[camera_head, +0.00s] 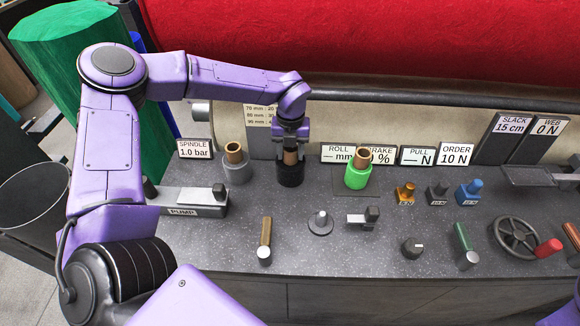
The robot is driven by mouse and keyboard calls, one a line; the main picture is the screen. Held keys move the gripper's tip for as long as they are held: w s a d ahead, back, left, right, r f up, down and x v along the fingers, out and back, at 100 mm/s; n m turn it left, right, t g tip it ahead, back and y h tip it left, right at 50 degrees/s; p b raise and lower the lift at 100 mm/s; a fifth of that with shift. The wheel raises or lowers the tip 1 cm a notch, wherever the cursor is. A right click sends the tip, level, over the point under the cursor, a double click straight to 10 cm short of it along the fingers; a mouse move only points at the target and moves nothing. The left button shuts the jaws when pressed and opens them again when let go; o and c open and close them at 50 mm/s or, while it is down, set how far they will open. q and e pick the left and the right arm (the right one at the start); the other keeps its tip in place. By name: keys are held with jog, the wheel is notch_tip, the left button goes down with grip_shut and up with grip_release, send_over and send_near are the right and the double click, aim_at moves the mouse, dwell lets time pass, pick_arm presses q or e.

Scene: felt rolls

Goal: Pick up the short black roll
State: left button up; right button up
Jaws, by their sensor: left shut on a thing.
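The short black roll (290,175) stands upright at the back of the grey counter, with its brown core showing at the top. My left gripper (291,150) comes down over it from above and is shut on the core of the black roll. The roll's base appears to be at the counter top; I cannot tell whether it touches. My right gripper is not in view.
A grey roll (237,168) stands close on the left and a green roll (357,176) on the right, both with brown cores. Small weights (468,193), knobs, levers and a handwheel (517,238) occupy the right. Label signs (456,154) line the back.

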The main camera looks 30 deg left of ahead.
pick_arm(q)
jog(key=shift+r+p, duration=0.35)
jog(key=shift+r, duration=0.05)
jog(key=shift+r+p, duration=2.35)
jog(key=shift+r, duration=0.75)
